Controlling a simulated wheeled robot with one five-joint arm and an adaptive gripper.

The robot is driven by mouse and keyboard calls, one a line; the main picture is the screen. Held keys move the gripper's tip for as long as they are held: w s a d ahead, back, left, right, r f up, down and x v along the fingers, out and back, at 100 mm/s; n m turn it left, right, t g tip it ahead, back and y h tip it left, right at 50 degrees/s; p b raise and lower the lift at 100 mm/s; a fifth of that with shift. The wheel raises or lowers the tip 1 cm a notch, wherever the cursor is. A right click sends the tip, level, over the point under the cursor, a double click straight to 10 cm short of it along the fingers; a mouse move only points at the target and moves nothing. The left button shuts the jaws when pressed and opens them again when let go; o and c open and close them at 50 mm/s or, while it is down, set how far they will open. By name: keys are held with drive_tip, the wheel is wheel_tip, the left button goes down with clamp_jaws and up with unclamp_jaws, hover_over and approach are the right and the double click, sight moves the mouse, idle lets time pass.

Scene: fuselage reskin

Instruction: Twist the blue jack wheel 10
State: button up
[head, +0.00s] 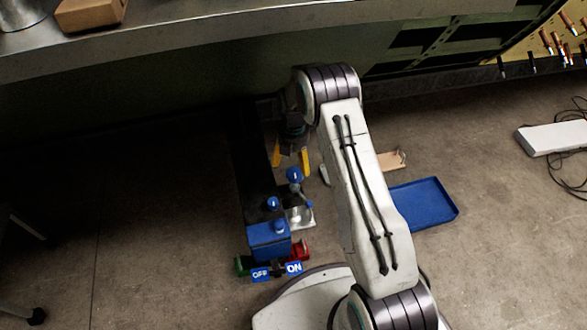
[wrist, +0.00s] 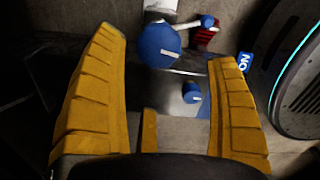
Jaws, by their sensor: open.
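My gripper (head: 291,164) points down with its yellow fingers spread and nothing between them. Just below it in the head view is a round blue wheel (head: 294,175) with a white mark, above a silvery body (head: 299,212). In the wrist view the large blue wheel (wrist: 160,46) lies between and beyond the open fingertips (wrist: 165,52), with a visible gap to each finger. Whether the gripper is at the wheel's height I cannot tell.
Smaller blue knobs (head: 273,203) stand nearby, one also in the wrist view (wrist: 192,92). A blue box (head: 268,240) with OFF and ON labels (head: 294,268) is close. A blue tray (head: 424,203) lies right of my arm. A metal bench edge (head: 200,45) runs behind.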

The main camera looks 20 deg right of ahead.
sight(293, 173)
drive_tip(key=shift+r, duration=2.65)
